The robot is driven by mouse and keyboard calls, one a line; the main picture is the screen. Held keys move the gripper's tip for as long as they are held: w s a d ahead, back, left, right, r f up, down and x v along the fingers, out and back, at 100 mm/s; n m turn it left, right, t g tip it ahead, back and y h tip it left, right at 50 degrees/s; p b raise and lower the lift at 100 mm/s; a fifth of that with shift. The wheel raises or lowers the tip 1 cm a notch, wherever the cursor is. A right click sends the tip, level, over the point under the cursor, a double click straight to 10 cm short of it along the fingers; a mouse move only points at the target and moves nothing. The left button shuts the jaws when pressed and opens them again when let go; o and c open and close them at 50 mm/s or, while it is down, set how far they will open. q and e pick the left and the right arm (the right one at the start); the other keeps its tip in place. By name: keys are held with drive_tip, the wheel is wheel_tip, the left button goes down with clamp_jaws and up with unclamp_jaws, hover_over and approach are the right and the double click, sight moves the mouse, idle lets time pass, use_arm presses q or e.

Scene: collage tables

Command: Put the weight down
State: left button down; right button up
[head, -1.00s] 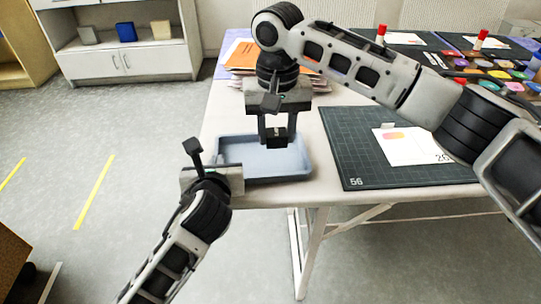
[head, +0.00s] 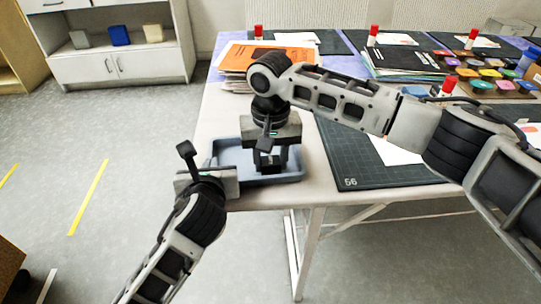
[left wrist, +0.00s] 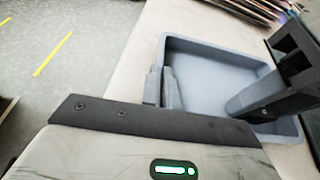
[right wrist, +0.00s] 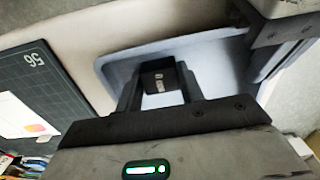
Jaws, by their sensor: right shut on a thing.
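The weight is a small dark block (right wrist: 163,77) with pale marking, between the fingers of my right gripper (right wrist: 160,92) in the right wrist view. My right gripper (head: 268,162) is shut on it, low inside the blue-grey tray (head: 228,156) in the head view. I cannot tell whether the weight touches the tray floor. The tray also shows in the left wrist view (left wrist: 205,72). My left gripper (left wrist: 163,88) is shut and empty, with its fingers close together by the tray's near left edge.
A dark cutting mat (head: 350,160) with a white card lies right of the tray. Orange-topped folders (head: 270,55) are stacked behind. Colored ink pads (head: 490,75) and red-capped sticks stand further right. The table's left edge runs close to the tray.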

sight(270, 161)
drive_tip(key=shift+f, duration=0.1)
drive_tip(key=o, duration=1.2)
drive_tip(key=shift+f, duration=0.1)
use_arm(q)
drive_tip(key=c, duration=1.6)
unclamp_jaws()
use_arm(e)
wheel_tip(270, 161, up, 13)
drive_tip(key=shift+r, duration=0.1)
